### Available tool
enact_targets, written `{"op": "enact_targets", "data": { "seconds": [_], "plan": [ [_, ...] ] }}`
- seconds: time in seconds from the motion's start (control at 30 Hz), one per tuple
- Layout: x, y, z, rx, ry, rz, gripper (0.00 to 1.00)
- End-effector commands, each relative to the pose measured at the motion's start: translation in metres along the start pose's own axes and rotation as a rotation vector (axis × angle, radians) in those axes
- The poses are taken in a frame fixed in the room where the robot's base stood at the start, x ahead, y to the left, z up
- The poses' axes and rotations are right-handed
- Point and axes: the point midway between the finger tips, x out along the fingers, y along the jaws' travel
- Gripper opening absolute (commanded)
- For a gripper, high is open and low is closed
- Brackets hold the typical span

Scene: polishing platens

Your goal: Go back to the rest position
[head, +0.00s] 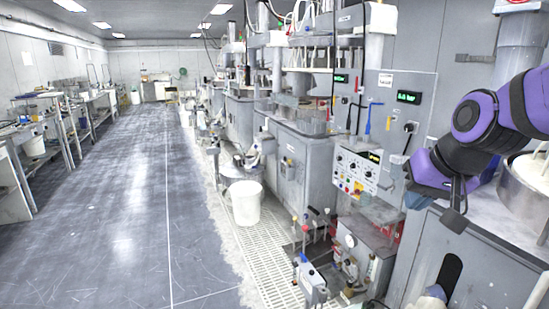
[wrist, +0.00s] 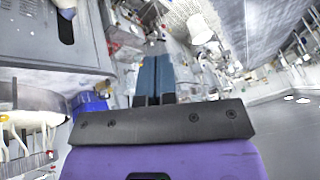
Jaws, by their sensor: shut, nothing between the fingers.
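My gripper (wrist: 153,72) shows in the wrist view with its two blue-grey fingers pressed together, shut and empty. In the head view my purple and black arm reaches in from the right edge, in front of the nearest polishing machine (head: 470,225). The gripper end (head: 420,199) there is partly hidden by the black wrist parts, above the machine's front edge. The fingers touch nothing that I can see.
A round metal platen housing (head: 522,192) stands close beside my arm at the right. A control panel (head: 357,170) and a white bucket (head: 245,203) are further left. A blue object (wrist: 88,104) lies left of the gripper. The grey aisle floor (head: 120,230) is clear.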

Motion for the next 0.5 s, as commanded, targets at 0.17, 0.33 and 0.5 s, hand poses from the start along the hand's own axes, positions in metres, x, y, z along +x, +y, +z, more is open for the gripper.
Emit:
{"op": "enact_targets", "data": {
  "seconds": [0.17, 0.33, 0.5],
  "plan": [
    [-0.047, 0.017, 0.03, -0.07, 0.008, 0.041, 0.0],
    [-0.082, 0.034, 0.063, -0.128, 0.007, 0.095, 0.0],
    [-0.103, 0.046, 0.087, -0.163, 0.003, 0.144, 0.0]
  ]
}}
